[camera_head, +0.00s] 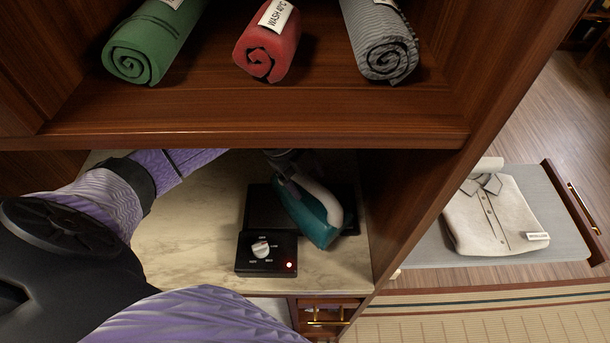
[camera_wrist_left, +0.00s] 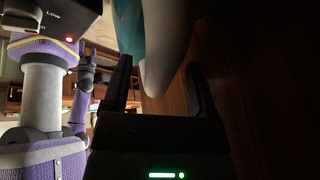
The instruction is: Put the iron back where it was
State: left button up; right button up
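The teal iron (camera_head: 312,217) with a pale handle (camera_head: 326,199) is in the lower cabinet compartment, over a dark plate (camera_head: 258,208). Whether it rests fully on the plate I cannot tell. My left gripper (camera_head: 283,163) reaches in from the left to the far end of the iron, partly hidden by the shelf above. In the left wrist view the fingers (camera_wrist_left: 158,86) are apart on either side of the pale handle (camera_wrist_left: 165,60), with gaps showing beside it. The teal body (camera_wrist_left: 128,28) shows at the top.
A black control box (camera_head: 248,262) with a white dial and lit red light stands in front of the plate. The shelf (camera_head: 260,125) above holds green, red and grey rolled towels. A folded shirt (camera_head: 495,215) lies on a grey surface right of the cabinet side wall.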

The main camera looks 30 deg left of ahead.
dwell(0.3)
pick_arm(q)
jog(key=shift+a+r, duration=0.15)
jog(key=shift+r, duration=0.2)
jog(key=shift+s+a+r+b, duration=0.15)
jog(key=shift+a+r+b, duration=0.1)
jog(key=shift+a+r, duration=0.3)
jog(key=shift+s+a+r+b, duration=0.1)
jog(key=shift+a+r+b, duration=0.2)
jog(key=shift+a, duration=0.35)
jog(key=s+a+b, duration=0.2)
jog(key=a, duration=0.8)
jog(key=shift+s+a+r, duration=0.15)
jog(key=shift+r, duration=0.05)
